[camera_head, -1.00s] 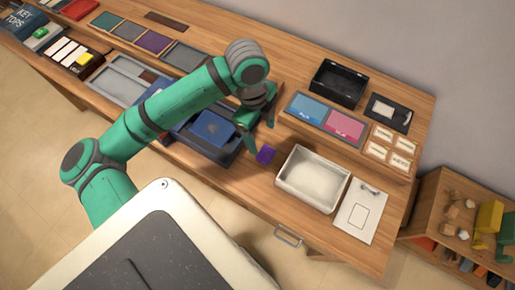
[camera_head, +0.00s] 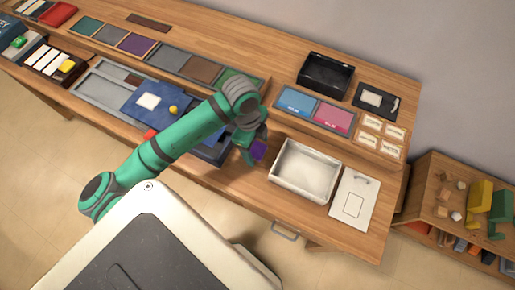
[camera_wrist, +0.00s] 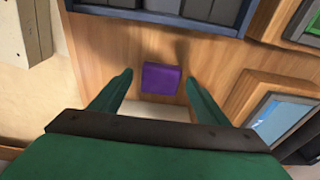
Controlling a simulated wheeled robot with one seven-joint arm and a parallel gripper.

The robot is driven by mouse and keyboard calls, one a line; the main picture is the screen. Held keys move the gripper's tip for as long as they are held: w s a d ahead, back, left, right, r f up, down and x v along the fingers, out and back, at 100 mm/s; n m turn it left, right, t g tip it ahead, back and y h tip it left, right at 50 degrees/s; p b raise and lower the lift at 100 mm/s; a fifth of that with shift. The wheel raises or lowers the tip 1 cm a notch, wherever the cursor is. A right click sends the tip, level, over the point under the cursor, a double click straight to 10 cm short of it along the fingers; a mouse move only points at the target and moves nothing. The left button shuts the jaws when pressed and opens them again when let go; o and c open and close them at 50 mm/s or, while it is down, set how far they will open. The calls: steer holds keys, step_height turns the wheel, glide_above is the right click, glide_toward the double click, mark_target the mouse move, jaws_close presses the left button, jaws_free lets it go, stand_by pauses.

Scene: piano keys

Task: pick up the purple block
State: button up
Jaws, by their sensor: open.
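The purple block (camera_head: 259,149) sits on the wooden table between the dark blue tray and the white bin, partly hidden by my gripper in the head view. In the wrist view the purple block (camera_wrist: 161,78) lies on bare wood, ahead of and between my two green fingers. My gripper (camera_wrist: 158,82) is open, with a gap on both sides of the block and nothing held. In the head view my gripper (camera_head: 250,155) is right beside the block.
A white bin (camera_head: 304,170) stands just right of the block. A dark blue tray (camera_wrist: 160,15) borders the block's area. Blue and pink panels (camera_head: 314,108) and a black box (camera_head: 326,76) lie behind. The table's front edge is near.

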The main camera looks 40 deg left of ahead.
steer(key=c, duration=1.1)
steer(key=shift+c, duration=0.2)
steer(key=shift+r, duration=0.1)
